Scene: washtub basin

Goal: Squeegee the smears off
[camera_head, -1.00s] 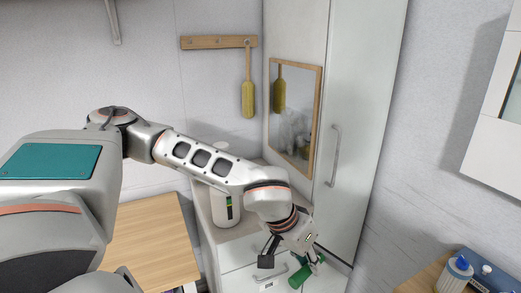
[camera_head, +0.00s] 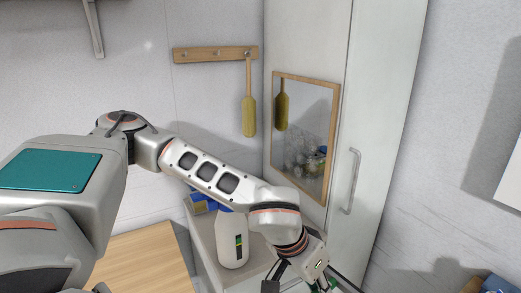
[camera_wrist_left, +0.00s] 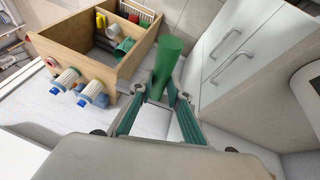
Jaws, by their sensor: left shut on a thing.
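My left gripper (camera_wrist_left: 162,98) is shut on a green cylindrical handle (camera_wrist_left: 166,62) in the left wrist view. The rest of that tool is hidden, so I cannot tell its head. In the head view the gripper sits at the bottom edge, mostly cut off, with bits of green beside it. A wood-framed mirror (camera_head: 312,145) hangs on the pale cabinet door, above and apart from the gripper. It reflects a yellow brush and some clutter; I cannot make out smears on the glass. My right gripper is not in view.
A white bottle (camera_head: 232,243) stands on the counter behind my left forearm. A yellow brush (camera_head: 249,112) hangs from a wooden rail (camera_head: 214,53). The cabinet has a vertical handle (camera_head: 351,181). A wooden crate (camera_wrist_left: 84,88) holds several items. The air before the mirror is clear.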

